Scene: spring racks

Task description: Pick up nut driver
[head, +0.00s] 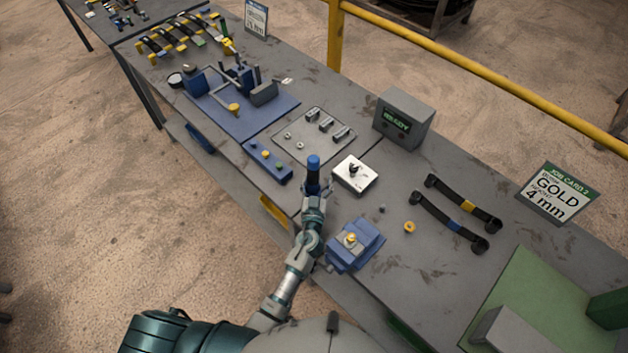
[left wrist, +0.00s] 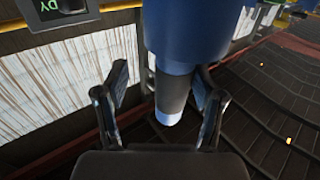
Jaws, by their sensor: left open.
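The nut driver (head: 313,175), with a blue top and a dark lower part, stands upright near the front edge of the workbench in the head view. In the left wrist view the nut driver (left wrist: 188,40) shows large, its blue part above and a grey-black part below. My left gripper (head: 315,190) is at the nut driver. In the left wrist view the open fingers of the left gripper (left wrist: 160,85) are on either side of its dark part, with gaps visible. The nut driver's base is partly hidden by my gripper in the head view. My right gripper is out of view.
A blue block with buttons (head: 267,160) lies left of the nut driver, a white box (head: 354,174) right of it. A blue fixture (head: 354,244) stands close to my forearm. A grey display box (head: 402,120) and a job card (head: 556,192) stand farther back.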

